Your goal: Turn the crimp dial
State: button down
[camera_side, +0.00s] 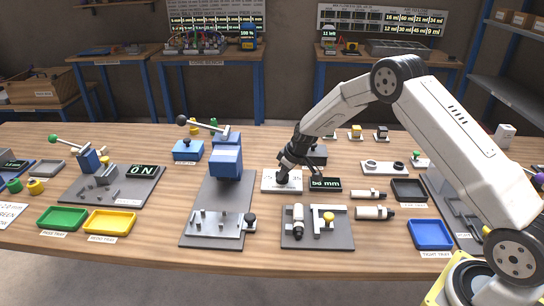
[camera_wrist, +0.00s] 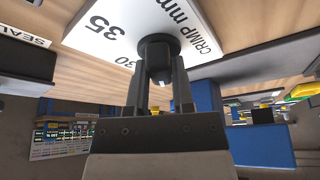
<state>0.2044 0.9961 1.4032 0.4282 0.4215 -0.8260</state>
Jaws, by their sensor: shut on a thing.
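The crimp dial is a black knob (camera_wrist: 158,52) on a white plate (camera_wrist: 105,28) marked "CRIMP mm", with the numbers 30 and 35 showing. The plate also shows in the side view (camera_side: 293,187), near the middle of the table. My gripper (camera_wrist: 160,75) is shut on the knob, with one finger on each side of it. In the side view my gripper (camera_side: 283,171) reaches down to the plate from the upper right and hides part of the knob. A black display (camera_side: 325,184) right of the plate shows green digits in mm, too small to read surely.
A blue press (camera_side: 227,160) with a lever stands left of the plate. A grey fixture board (camera_side: 317,240) lies in front. Small white cylinders (camera_side: 373,212) and a dark tray (camera_side: 408,190) lie to the right. A dark block (camera_side: 317,155) stands close behind my gripper.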

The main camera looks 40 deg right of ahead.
jog(key=shift+m+h, duration=0.4)
jog(key=shift+m, duration=0.5)
jog(key=shift+a+m+h, duration=0.15)
jog(key=shift+m+h, duration=0.65)
jog(key=shift+m, duration=1.2)
jog(key=shift+w+a+m+g+h, duration=0.1)
jog(key=shift+m+g+h, duration=0.3)
jog(key=shift+m, duration=1.05)
jog(key=shift+a+m+g+h, duration=0.1)
jog(key=shift+m+h, duration=0.5)
jog(key=shift+m, duration=0.85)
jog(key=shift+d, duration=0.1)
jog(key=shift+c, duration=2.4)
grip_release()
jog(key=shift+r, duration=0.15)
jog(key=v, duration=0.7)
jog(key=shift+r, duration=0.3)
